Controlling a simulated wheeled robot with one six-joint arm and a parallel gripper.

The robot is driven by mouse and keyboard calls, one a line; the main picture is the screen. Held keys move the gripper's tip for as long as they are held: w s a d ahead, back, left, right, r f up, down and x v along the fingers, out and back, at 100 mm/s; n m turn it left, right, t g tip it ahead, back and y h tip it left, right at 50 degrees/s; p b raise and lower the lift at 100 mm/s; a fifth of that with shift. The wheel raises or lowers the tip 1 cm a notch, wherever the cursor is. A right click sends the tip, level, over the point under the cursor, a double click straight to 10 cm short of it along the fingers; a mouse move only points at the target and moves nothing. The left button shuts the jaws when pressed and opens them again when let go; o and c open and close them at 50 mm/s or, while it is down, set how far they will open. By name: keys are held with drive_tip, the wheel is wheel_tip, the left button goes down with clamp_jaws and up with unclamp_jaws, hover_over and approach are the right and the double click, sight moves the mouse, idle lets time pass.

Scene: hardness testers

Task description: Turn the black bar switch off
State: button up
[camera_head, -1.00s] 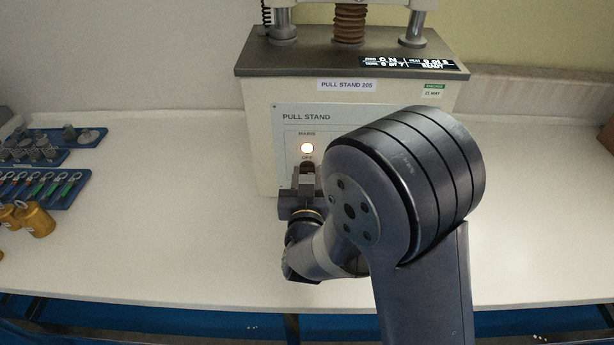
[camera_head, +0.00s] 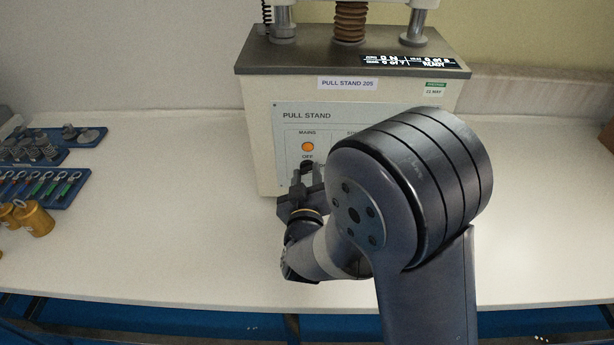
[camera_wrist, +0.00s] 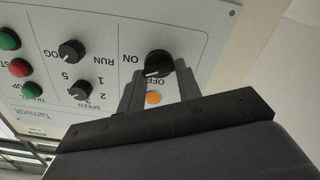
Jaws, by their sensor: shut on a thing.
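The black bar switch (camera_wrist: 158,64) is on the front panel of the pull stand. In the wrist view its white mark shows on the lower-left side, between the ON and OFF labels and close to OFF. My gripper (camera_wrist: 156,76) is shut on the switch, with one finger on each side of it. In the head view my gripper (camera_head: 303,180) is at the panel just below the OFF label, and the dark top of the switch (camera_head: 307,164) shows above the fingers. The mains lamp (camera_head: 308,147) is dull orange; it also shows between the fingers in the wrist view (camera_wrist: 153,98).
The pull stand (camera_head: 345,88) stands on a white bench (camera_head: 150,230). Other black knobs (camera_wrist: 72,50) and green and red buttons (camera_wrist: 18,67) share the panel. Blue trays (camera_head: 75,185) and brass weights (camera_head: 35,220) lie at the left.

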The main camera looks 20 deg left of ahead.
drive_tip(key=n+p, duration=0.1)
drive_tip(key=n, duration=0.5)
drive_tip(key=shift+a+n, duration=0.1)
drive_tip(key=shift+n, duration=0.2)
drive_tip(key=n+p, duration=0.1)
drive_tip(key=n, duration=0.5)
drive_tip(key=shift+f, duration=0.1)
idle(0.3)
drive_tip(key=o, duration=1)
drive_tip(key=shift+s, duration=0.1)
drive_tip(key=v, duration=1)
drive_tip(key=shift+s, duration=0.35)
